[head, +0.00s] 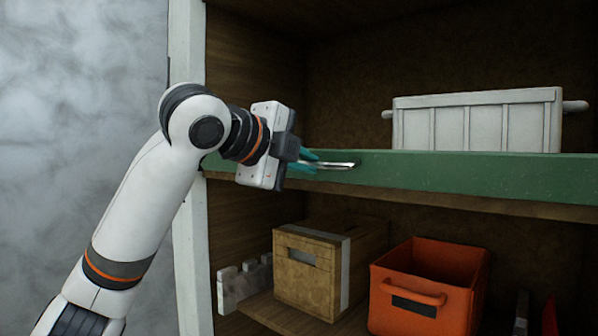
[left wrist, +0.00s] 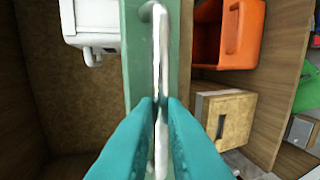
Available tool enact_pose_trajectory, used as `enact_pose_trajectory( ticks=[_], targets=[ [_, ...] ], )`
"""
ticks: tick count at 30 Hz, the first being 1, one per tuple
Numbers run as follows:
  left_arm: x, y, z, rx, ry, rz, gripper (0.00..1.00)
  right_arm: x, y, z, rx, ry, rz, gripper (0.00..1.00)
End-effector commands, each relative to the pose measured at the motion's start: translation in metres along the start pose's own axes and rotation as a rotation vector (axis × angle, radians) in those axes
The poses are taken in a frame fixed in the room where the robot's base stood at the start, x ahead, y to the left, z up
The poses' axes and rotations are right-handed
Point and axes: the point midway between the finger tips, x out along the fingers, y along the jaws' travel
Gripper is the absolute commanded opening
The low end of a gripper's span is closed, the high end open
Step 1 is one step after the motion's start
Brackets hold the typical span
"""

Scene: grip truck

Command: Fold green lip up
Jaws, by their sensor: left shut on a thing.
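The green lip (head: 470,177) is a long board along the front edge of the upper shelf, standing upright in front of a white bin. A silver handle (head: 335,165) is fixed on the lip's face toward its left part. My left gripper (head: 308,161) comes in from the left and its teal fingers are shut on the handle. In the left wrist view the fingers (left wrist: 159,104) close on both sides of the metal handle (left wrist: 160,50), with the green lip (left wrist: 138,80) behind it. My right gripper is not in view.
A white ribbed bin (head: 478,122) stands on the upper shelf behind the lip. Below, a wooden box (head: 308,275) and an orange bin (head: 425,288) sit on the lower shelf. A white post (head: 188,150) edges the cabinet's left side.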

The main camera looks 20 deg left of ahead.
Motion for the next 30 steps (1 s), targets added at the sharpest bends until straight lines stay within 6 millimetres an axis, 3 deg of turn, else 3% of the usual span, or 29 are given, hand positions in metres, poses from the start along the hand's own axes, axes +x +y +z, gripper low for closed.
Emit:
enact_pose_trajectory(
  ticks=[12,30],
  targets=[
    [0.008,0.015,0.001,0.0,-0.004,-0.261,0.0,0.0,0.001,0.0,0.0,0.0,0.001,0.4],
    [0.011,0.017,0.001,0.002,-0.004,-0.332,0.0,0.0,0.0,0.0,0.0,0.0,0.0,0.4]
  ],
)
